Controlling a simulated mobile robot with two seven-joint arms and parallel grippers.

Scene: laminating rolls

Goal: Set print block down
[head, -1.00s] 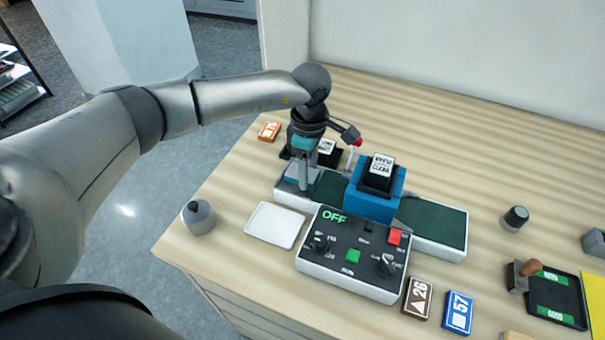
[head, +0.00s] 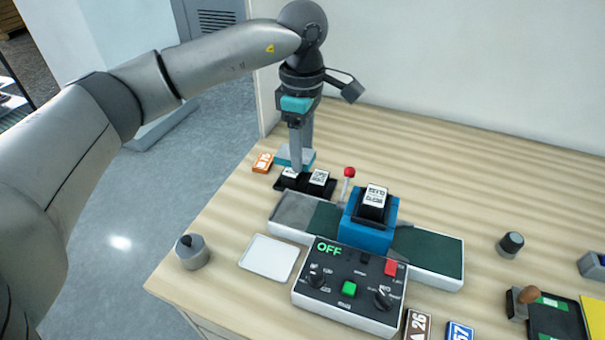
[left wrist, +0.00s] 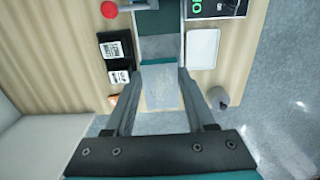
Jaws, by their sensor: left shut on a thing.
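My left gripper (head: 298,165) points down, shut on a small grey-and-teal block, which I take to be the print block (head: 281,156). In the head view the block shows partly behind the fingers, in line with the black tray (head: 322,193). In the left wrist view the print block (left wrist: 160,88) shows as a grey face between the fingers (left wrist: 158,92). There the tray (left wrist: 117,48) lies to the left of the fingers, apart from them. The block appears raised; its underside is hidden. My right gripper is not in view.
The machine's green belt (head: 432,252) carries a blue stand (head: 368,236) with a black, white-labelled block. A red-knobbed lever (head: 348,173) rises near the tray. An orange card (head: 262,162), white plate (head: 268,257), grey weight (head: 192,252) and control box (head: 335,302) are around.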

